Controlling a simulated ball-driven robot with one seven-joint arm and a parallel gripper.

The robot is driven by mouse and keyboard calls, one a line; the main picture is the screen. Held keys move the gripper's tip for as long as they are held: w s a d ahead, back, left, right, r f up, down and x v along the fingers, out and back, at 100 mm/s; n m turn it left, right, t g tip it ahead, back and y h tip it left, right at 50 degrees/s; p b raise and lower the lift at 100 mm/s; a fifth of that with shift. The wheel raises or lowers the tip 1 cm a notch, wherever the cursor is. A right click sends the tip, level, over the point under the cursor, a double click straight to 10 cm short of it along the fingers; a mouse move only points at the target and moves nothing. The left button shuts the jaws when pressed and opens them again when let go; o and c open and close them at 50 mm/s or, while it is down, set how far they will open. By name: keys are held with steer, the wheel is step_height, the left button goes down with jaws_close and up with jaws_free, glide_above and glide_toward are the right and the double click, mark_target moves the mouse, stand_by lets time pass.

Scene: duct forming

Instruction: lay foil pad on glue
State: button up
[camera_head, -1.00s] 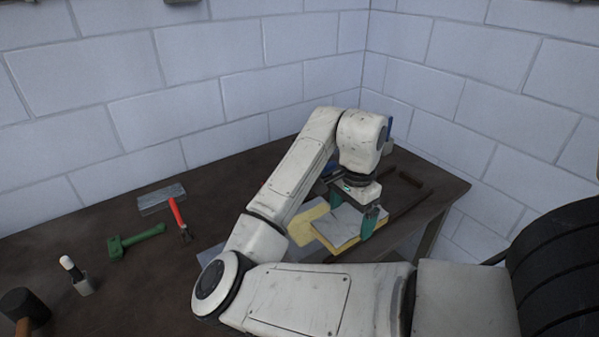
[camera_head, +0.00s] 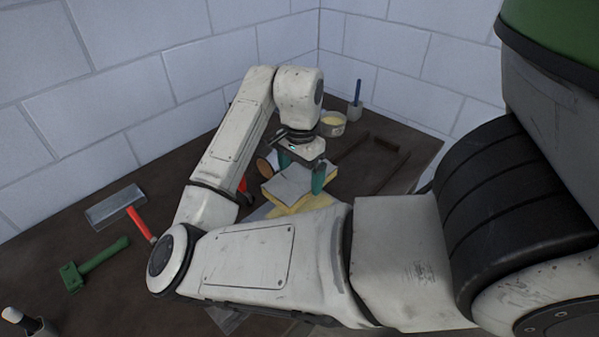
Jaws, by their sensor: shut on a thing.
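The foil pad (camera_head: 289,184) is a thick yellow slab with a grey top face. My gripper (camera_head: 302,170) has green fingers and is shut on the foil pad, one finger at its far side and one at its right. The glue appears as a yellow patch (camera_head: 320,201) just right of and below the pad, on a pale grey sheet (camera_head: 259,212). The pad overlaps part of the patch in the picture. I cannot tell whether it touches the glue or hangs above it. My arm hides the near part of the sheet.
A dark frame (camera_head: 404,158) lies right of the pad on the dark table. Behind are a pot with yellow contents (camera_head: 332,122) and a blue-handled tool (camera_head: 357,95). At left lie a grey metal tray (camera_head: 113,206), a red-handled tool (camera_head: 140,223) and a green tool (camera_head: 97,262).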

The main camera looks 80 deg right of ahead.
steer(key=shift+f+b, duration=1.2)
steer(key=shift+f, duration=0.2)
steer(key=shift+f+b, duration=1.7)
steer(key=shift+f, duration=0.95)
steer(key=o, duration=0.7)
steer(key=shift+r, duration=0.1)
step_height(320, 180, up, 11)
steer(key=shift+f+p, duration=0.15)
steer(key=shift+p, duration=0.45)
